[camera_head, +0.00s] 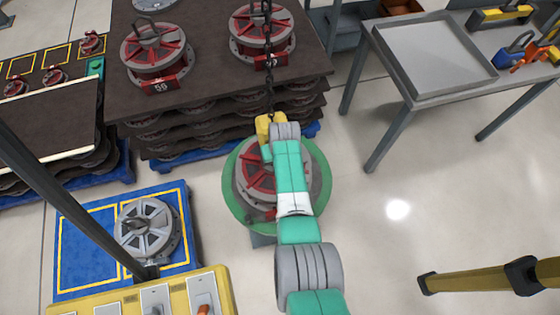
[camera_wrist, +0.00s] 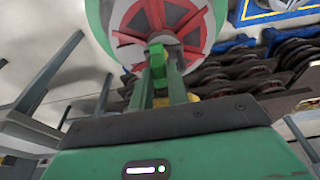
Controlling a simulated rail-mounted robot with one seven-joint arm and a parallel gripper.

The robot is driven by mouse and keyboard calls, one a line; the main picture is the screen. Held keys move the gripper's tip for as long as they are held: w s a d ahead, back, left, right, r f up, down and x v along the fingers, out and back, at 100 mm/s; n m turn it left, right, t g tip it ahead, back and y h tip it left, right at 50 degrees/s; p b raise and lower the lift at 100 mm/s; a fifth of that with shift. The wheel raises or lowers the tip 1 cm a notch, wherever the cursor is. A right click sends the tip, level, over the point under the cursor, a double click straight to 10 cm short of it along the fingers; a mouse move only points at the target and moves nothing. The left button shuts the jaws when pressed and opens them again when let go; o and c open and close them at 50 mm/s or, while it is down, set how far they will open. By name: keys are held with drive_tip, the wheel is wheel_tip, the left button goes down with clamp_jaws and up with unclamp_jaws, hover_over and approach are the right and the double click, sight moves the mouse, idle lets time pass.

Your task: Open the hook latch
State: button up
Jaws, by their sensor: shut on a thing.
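A yellow hook block (camera_head: 264,126) hangs on a dark chain, partly covered by my wrist in the head view. Below it, a grey and red round part (camera_head: 247,180) sits on a green round base (camera_head: 319,180); the red and grey part also shows in the wrist view (camera_wrist: 185,15). My gripper (camera_wrist: 157,50) is at the hook block, its green fingers close together and shut on a small part there, which seems to be the hook latch. The latch itself is mostly hidden by the fingers. My arm reaches over the round part and hides much of it.
A stack of dark trays (camera_head: 215,95) with numbered red and grey parts stands behind. A grey part (camera_head: 147,228) sits on a blue pallet (camera_head: 80,255) at left. A metal table (camera_head: 405,98) stands at right. The pale floor between is clear.

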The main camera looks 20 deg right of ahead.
drive_tip(key=shift+w+r, duration=0.1)
drive_tip(key=shift+r, duration=0.1)
drive_tip(key=shift+w+b, duration=0.15)
drive_tip(key=shift+b, duration=0.45)
drive_tip(key=shift+w+d+r+g+b, duration=0.1)
drive_tip(key=shift+w+r+g+b, duration=0.35)
drive_tip(key=shift+b, duration=0.75)
drive_tip(key=shift+s+r+g, duration=0.1)
drive_tip(key=shift+s+g, duration=0.05)
drive_tip(key=shift+g, duration=0.2)
drive_tip(key=o, duration=0.8)
drive_tip(key=shift+o, duration=0.2)
wheel_tip(320, 180, up, 9)
drive_tip(key=p, duration=0.9)
drive_tip(key=shift+s, duration=0.35)
